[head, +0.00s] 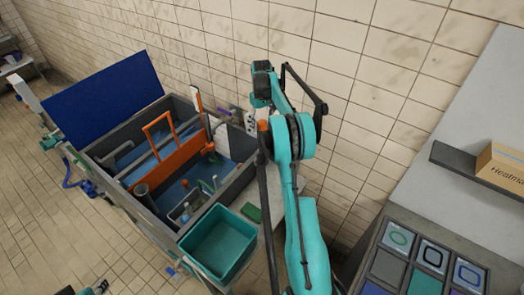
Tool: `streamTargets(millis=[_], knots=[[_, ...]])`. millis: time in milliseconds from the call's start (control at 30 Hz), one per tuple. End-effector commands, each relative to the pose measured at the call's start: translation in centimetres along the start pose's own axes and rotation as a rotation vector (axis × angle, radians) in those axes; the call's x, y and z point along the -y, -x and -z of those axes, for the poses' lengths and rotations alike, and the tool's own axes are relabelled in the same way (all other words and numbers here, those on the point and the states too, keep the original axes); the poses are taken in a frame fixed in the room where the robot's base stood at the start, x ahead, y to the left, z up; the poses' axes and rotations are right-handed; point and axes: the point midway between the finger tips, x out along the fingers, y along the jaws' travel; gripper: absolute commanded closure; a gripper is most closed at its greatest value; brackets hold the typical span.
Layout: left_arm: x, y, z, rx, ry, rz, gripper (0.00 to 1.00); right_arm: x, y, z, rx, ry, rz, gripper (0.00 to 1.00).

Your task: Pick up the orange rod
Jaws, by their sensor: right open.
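A small orange piece (262,126) shows beside my right arm, at the top of a long dark post. I cannot tell whether either is the orange rod. My right arm rises from the bottom centre and bends at the top. My right gripper (257,103) is open near its upper end, partly hidden by the arm, and I see nothing held in it.
The grey bin (240,182) with a raised blue lid (105,97) holds several tools. A teal tub (217,243) stands at its front, with a green block (251,212) beside it. At right are a cardboard box (503,165) and a panel of coloured squares (424,285).

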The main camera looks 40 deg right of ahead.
Motion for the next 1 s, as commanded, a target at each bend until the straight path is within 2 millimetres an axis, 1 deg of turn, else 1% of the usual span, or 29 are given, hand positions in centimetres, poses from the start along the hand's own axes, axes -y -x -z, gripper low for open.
streamTargets(millis=[33,133,333,367,400,467,500,567,600,867,1000], knots=[[0.0,0.13,0.09,0.0,0.0,0.0,0.66,-0.05,-0.55,-0.01,0.0,0.0,0.0,0.4],[0.0,0.17,0.13,0.0,0.0,0.0,0.66,-0.05,-1.25,-0.03,0.0,0.0,0.0,0.4],[0.0,0.15,0.11,0.0,0.0,0.0,0.66,-0.05,-1.38,-0.02,0.0,0.0,0.0,0.4],[0.0,0.15,0.11,0.0,0.0,0.0,0.66,-0.05,-1.37,-0.02,0.0,0.0,0.0,0.43],[0.0,0.15,0.11,0.0,0.0,0.0,0.66,-0.05,-1.37,-0.02,0.0,0.0,0.0,0.53],[0.0,0.15,0.11,0.0,0.0,0.0,0.66,-0.04,-1.36,-0.02,0.0,0.0,0.0,0.69],[0.0,0.15,0.11,0.0,0.0,0.0,0.66,-0.04,-1.36,-0.02,0.0,0.0,0.0,0.8],[0.0,0.15,0.11,0.0,0.0,0.0,0.66,-0.04,-1.35,-0.02,0.0,0.0,0.0,0.96],[0.0,0.15,0.11,0.0,0.0,0.0,0.66,-0.04,-1.35,-0.02,0.0,0.0,0.0,1.0],[0.0,0.14,0.1,0.0,0.0,0.0,0.66,-0.05,-1.29,-0.02,0.0,0.0,0.0,1.0],[0.0,0.08,0.06,0.0,0.0,0.0,0.66,-0.05,-0.73,-0.02,0.0,0.0,0.0,1.0]])
